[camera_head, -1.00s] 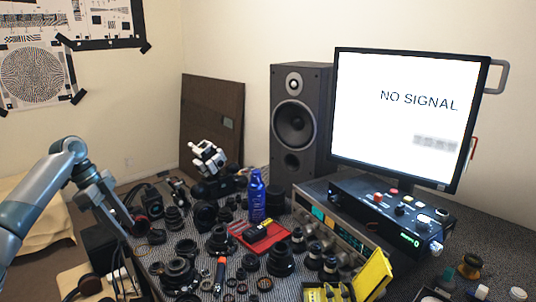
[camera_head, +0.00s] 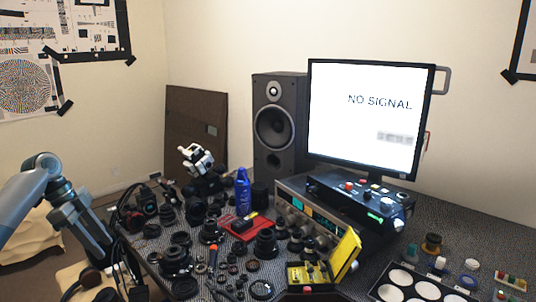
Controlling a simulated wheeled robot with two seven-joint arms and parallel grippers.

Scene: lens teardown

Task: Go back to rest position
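My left arm comes in from the left edge, and its gripper (camera_head: 110,250) points down by the left edge of the workbench (camera_head: 462,226). The fingertips are small and dark against the clutter, so I cannot tell if they are open or shut. I see nothing clearly held in it. My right gripper is not in view.
Many black lens parts (camera_head: 266,243) crowd the bench, with a blue bottle (camera_head: 243,191) and red tray (camera_head: 240,228) among them. A speaker (camera_head: 277,130), monitor (camera_head: 368,115) and button box (camera_head: 360,199) stand behind. A yellow case (camera_head: 346,254) and white-welled tray (camera_head: 424,290) are in front.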

